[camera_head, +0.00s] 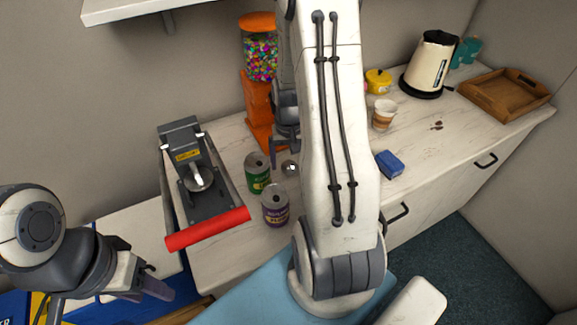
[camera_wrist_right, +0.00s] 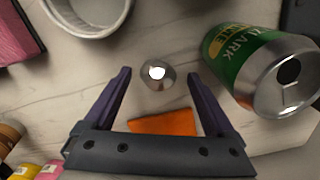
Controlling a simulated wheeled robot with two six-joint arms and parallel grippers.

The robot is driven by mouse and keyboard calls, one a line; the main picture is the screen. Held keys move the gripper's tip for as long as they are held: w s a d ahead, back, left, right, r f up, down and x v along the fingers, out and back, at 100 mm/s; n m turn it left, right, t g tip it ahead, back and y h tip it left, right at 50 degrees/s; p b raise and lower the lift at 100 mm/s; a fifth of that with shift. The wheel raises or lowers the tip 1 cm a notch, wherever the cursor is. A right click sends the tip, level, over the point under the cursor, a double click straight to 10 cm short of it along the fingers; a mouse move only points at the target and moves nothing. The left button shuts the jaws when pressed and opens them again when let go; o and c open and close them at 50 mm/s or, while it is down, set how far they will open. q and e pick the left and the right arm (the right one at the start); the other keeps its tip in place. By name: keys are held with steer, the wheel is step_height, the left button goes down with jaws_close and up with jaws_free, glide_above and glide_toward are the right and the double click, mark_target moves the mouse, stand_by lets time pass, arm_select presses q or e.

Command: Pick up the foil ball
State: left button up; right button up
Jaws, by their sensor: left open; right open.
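The foil ball (camera_wrist_right: 157,74) is a small shiny silver sphere on the pale marbled counter. In the right wrist view it lies between the fingertips of my right gripper (camera_wrist_right: 159,88), with clear space on both sides. That gripper is open and empty. In the head view the foil ball (camera_head: 290,169) shows behind the cans, just left of my right arm, which hides part of the right gripper. My left gripper (camera_head: 105,298) is open and empty at the lower left, far from the ball.
A green can (camera_head: 257,173) and a purple can (camera_head: 275,204) stand near the ball. An orange candy dispenser (camera_head: 258,95) stands behind. A press with a red handle (camera_head: 207,229) is left. A blue block (camera_head: 390,164) and paper cup (camera_head: 383,115) are right.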

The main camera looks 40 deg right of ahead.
steer(key=shift+f, duration=0.9)
steer(key=c, duration=1.4)
steer(key=shift+r, duration=0.1)
